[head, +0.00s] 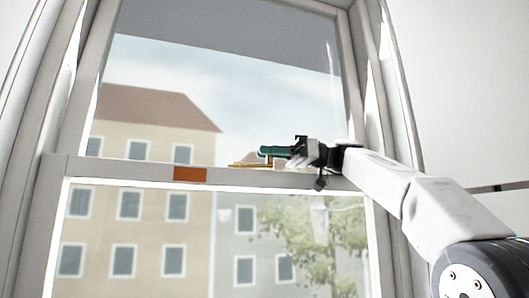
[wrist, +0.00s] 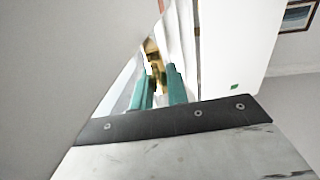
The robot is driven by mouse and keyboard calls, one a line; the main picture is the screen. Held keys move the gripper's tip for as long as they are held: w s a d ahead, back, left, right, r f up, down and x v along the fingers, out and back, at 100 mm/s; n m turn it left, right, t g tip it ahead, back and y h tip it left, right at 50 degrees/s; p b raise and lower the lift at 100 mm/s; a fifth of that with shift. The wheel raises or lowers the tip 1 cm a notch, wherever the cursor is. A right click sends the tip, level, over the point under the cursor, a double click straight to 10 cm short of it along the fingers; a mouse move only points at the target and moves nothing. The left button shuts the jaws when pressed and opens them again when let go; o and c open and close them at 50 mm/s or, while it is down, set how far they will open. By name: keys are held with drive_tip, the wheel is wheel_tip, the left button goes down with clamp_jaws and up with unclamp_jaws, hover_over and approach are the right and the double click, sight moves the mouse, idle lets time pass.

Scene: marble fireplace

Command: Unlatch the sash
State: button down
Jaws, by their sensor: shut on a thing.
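The sash window (head: 190,176) fills the middle of the head view, with its meeting rail running across it. A small brass latch (head: 244,164) sits on top of that rail, right of centre. In the wrist view the brass latch (wrist: 152,50) shows just beyond and between the fingertips. My gripper (head: 264,151) reaches in from the right, its teal fingers at the latch. In the wrist view my gripper (wrist: 161,76) has its two fingers a little apart, shut on the brass latch. The fingers hide part of the latch in the head view.
An orange patch (head: 190,174) is on the rail left of the latch. The window frame (head: 393,110) stands close on the right, near my arm. A framed picture (wrist: 297,16) hangs on a wall at the upper right of the wrist view.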

idle(0.4)
drive_tip(key=c, duration=1.5)
unclamp_jaws()
drive_tip(key=shift+a, duration=0.1)
drive_tip(key=shift+o, duration=0.2)
drive_tip(key=shift+w, duration=0.1)
drive_tip(key=v, duration=0.8)
